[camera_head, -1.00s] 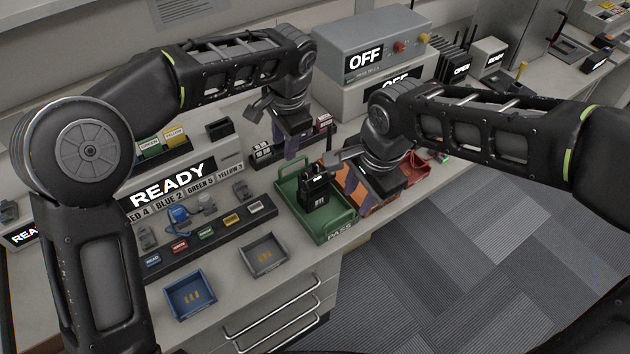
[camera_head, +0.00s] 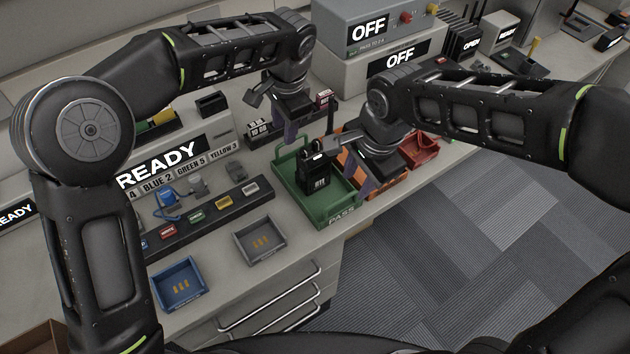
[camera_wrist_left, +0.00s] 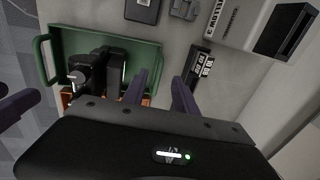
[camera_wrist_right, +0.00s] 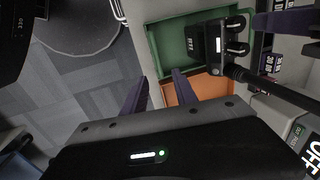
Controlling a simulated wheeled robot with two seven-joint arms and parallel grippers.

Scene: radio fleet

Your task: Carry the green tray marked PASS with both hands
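The green tray marked PASS (camera_head: 341,217) sits on the bench near its front edge, with a black radio (camera_head: 313,178) standing in it. My left gripper (camera_head: 284,134) is above the tray's back left side; in the left wrist view its fingers (camera_wrist_left: 160,92) are apart, with the tray's end (camera_wrist_left: 155,60) near the left finger. No contact is clear, and nothing is between either finger pair.
An orange tray (camera_wrist_right: 213,86) lies right beside the green one, partly under my right arm, with a red tray (camera_head: 422,150) beyond. Grey (camera_head: 282,245) and blue (camera_head: 200,284) trays sit to the left. Grey boxes marked OFF (camera_head: 352,72) stand behind. The floor in front is open.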

